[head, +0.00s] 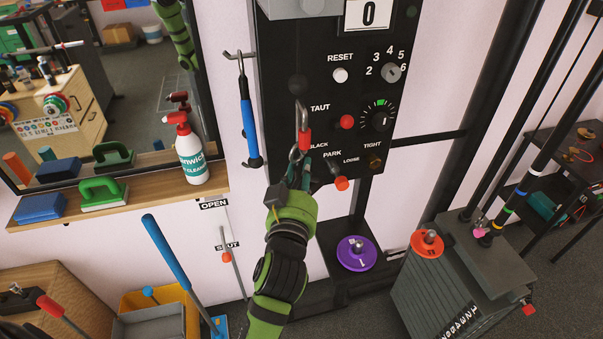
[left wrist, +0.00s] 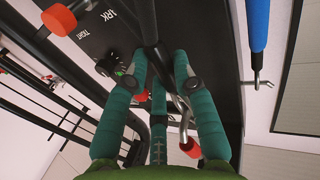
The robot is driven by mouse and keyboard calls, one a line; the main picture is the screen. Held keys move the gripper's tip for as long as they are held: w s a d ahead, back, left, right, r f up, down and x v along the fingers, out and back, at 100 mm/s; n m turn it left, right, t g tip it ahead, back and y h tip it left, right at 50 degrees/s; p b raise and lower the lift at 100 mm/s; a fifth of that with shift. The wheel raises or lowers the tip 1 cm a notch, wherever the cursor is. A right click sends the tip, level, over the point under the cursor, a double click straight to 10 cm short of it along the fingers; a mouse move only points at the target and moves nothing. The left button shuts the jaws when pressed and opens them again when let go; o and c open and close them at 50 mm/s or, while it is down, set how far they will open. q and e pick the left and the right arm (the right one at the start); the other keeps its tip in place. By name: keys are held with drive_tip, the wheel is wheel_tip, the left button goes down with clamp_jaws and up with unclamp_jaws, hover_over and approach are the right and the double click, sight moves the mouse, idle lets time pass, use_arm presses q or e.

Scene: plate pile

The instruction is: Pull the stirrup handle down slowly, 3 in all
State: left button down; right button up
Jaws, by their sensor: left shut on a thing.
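A black wall panel (head: 330,60) carries knobs and switches, and its counter (head: 369,13) reads 0. A metal clip with a red sleeve (head: 304,138) hangs at the panel's front; a metal clip also shows in the left wrist view (left wrist: 184,108). My left gripper (head: 300,172) is just below this clip, in front of the panel. In the left wrist view its teal fingers (left wrist: 159,72) close around a dark bar (left wrist: 150,28), which seems to be the stirrup handle. Most of the handle is hidden by the fingers. My right gripper is not in view.
A blue bar (head: 249,117) hangs on a hook left of the panel. A shelf (head: 150,190) holds a spray bottle (head: 190,150), a green brush (head: 101,192) and a blue block (head: 40,207). A purple disc (head: 356,253) and a grey weight block (head: 440,290) stand lower right.

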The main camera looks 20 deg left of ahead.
sight(300, 159)
use_arm(q)
drive_tip(key=shift+a+r+p, duration=0.1)
drive_tip(key=shift+r+p, duration=0.65)
drive_tip(key=shift+p, duration=0.05)
drive_tip(key=shift+r+p, duration=1.15)
drive_tip(key=shift+r, duration=0.2)
drive_tip(key=shift+r+p, duration=1.65)
drive_tip(key=shift+f, duration=0.1)
